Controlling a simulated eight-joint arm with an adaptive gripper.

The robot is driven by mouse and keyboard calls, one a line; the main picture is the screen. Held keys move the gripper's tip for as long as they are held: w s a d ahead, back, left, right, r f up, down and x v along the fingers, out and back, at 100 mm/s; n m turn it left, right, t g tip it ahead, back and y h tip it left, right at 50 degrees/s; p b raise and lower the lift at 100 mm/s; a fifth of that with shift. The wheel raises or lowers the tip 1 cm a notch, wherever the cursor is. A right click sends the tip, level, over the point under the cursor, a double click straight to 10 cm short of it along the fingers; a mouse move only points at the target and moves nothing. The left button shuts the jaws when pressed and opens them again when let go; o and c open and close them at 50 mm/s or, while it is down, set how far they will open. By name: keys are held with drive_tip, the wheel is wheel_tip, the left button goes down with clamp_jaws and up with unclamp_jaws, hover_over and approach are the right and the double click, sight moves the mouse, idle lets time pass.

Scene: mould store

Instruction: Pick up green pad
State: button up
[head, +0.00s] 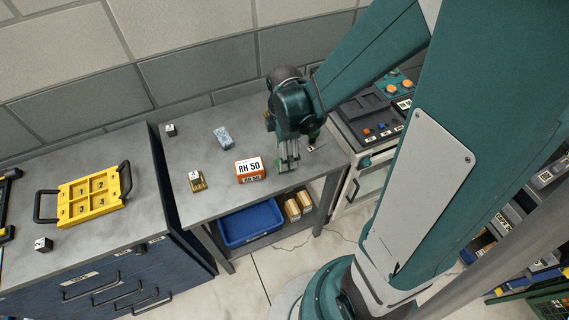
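My gripper (290,165) points down over the right part of the grey table (215,155), to the right of the orange and white box. A small green patch (314,134) shows just right of the gripper, partly hidden behind it; it may be the green pad, but its shape is unclear. Another bit of green shows low at the fingertips, and I cannot tell whether it is a pad or part of the fingers. The fingers are small and seen from the side, so their opening and any hold on something are unclear.
On the table are an orange and white "RH 50" box (250,170), a speckled blue-grey block (223,138), a small brown block (198,182) with a numbered cube, and a dark cube (171,130). A blue bin (250,222) sits below. A yellow tray (90,196) stands left.

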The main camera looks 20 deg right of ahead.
drive_tip(key=shift+s+a+f+b, duration=0.15)
drive_tip(key=shift+f+b, duration=0.2)
drive_tip(key=shift+f, duration=1.85)
drive_tip(key=c, duration=1)
